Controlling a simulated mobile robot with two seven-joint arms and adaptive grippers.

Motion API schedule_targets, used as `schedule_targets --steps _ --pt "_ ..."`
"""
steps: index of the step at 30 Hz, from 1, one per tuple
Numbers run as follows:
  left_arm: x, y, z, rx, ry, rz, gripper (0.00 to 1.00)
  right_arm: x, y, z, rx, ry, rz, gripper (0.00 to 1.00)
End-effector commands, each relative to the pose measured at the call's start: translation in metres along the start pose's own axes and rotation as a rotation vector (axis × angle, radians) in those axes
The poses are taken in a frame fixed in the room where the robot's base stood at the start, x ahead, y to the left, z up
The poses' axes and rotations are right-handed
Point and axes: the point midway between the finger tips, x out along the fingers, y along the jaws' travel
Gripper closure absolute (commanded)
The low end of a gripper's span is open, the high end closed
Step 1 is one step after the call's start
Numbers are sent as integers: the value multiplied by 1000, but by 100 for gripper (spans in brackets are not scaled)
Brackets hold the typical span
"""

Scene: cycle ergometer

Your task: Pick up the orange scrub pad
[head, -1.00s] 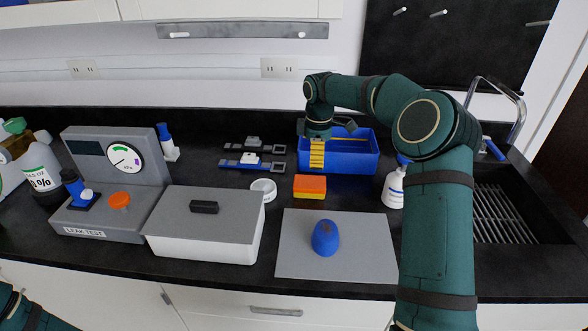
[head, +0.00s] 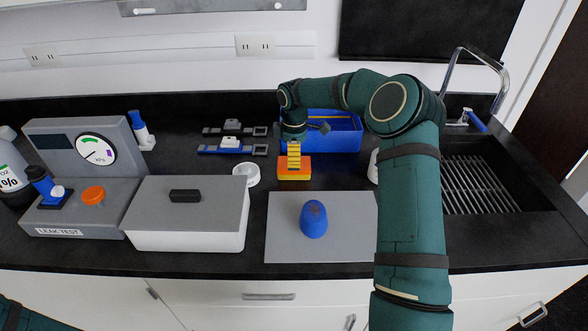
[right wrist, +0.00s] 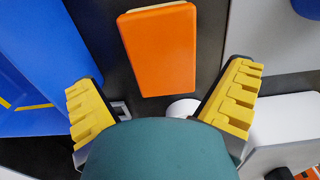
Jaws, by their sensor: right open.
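The orange scrub pad (head: 285,174), with a yellow layer, lies on the dark counter in front of the blue bin in the head view. In the right wrist view, the pad (right wrist: 160,48) shows its flat orange face, framed by the open yellow fingers. My right gripper (head: 294,160) points down over the pad, with a yellow finger covering part of it. In the right wrist view, the gripper (right wrist: 162,88) is open and empty, with a gap on each side of the pad. My left gripper is out of view; only part of my left arm shows.
A blue bin (head: 345,136) stands right behind the pad. A white ring (head: 246,175) and a lidded white box (head: 187,236) are to the left. A grey mat (head: 345,245) with a blue object (head: 314,219) lies in front. My right arm partly hides a white bottle (head: 373,168).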

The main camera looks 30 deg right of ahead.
Motion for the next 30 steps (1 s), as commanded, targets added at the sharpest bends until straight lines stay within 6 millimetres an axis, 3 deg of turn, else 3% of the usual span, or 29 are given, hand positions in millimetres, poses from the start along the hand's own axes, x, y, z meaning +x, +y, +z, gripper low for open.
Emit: schedule_targets --steps 9,17,22,24,30 --pt "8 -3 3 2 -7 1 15 43 -4 1 1 -1 -2 0" --pt "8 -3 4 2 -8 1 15 47 -3 1 0 -1 0 0" --pt "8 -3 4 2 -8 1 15 47 -4 1 0 -1 0 56" --pt "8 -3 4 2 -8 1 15 47 -4 1 0 -1 0 62" --pt "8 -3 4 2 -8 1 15 47 -3 0 0 -1 0 63"
